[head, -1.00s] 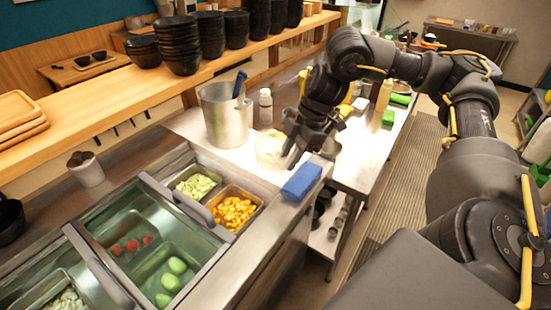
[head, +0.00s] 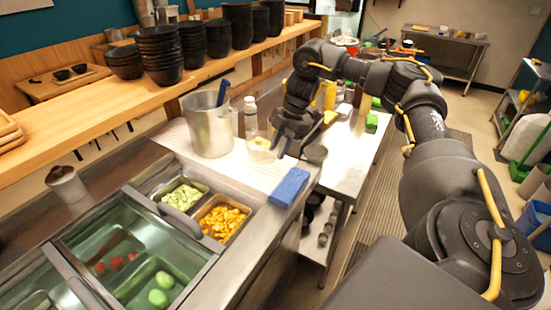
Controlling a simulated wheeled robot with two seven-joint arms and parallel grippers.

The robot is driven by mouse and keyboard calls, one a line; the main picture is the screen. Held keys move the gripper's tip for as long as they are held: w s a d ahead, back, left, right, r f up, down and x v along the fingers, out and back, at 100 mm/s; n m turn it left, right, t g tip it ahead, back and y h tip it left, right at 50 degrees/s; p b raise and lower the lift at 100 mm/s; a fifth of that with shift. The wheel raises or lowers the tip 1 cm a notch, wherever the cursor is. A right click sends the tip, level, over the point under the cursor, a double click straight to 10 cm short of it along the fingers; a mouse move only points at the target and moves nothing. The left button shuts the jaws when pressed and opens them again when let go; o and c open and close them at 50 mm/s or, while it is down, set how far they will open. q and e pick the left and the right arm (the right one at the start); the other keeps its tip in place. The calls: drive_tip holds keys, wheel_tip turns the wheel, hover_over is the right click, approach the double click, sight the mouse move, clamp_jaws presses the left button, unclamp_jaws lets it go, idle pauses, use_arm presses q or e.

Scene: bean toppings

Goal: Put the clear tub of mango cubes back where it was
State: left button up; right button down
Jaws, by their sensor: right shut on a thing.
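A small clear tub (head: 262,149) with pale contents is at the back of the steel counter, right of the steel pot and in front of the clear bottle. My right gripper (head: 274,146) comes in from the right and is shut on the tub's right side. The fingers partly hide the tub, and I cannot tell whether its base touches the counter. The contents are too small to make out clearly. My left gripper is not in view.
A steel pot (head: 209,124) and a clear bottle (head: 250,115) stand close to the tub. A blue sponge or block (head: 289,187) lies at the counter's front edge. Pans of orange cubes (head: 221,221) and green pieces (head: 182,197) are sunk nearer. Black bowls (head: 160,52) line the shelf.

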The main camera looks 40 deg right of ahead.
sight(263, 148)
drive_tip(key=shift+w+d+f, duration=0.25)
drive_tip(key=shift+w+f, duration=0.25)
drive_tip(key=shift+f, duration=0.05)
drive_tip(key=shift+w+d+f, duration=0.2)
drive_tip(key=shift+w+f, duration=0.25)
drive_tip(key=shift+f, duration=0.1)
drive_tip(key=shift+w+d+f+p, duration=0.15)
drive_tip(key=shift+f+p, duration=0.25)
drive_tip(key=shift+p, duration=0.2)
wheel_tip(263, 148, down, 2)
drive_tip(key=shift+f+p, duration=0.1)
drive_tip(key=shift+p, duration=0.4)
drive_tip(key=shift+f, duration=0.35)
drive_tip(key=shift+f, duration=0.1)
drive_tip(key=c, duration=1.1)
unclamp_jaws()
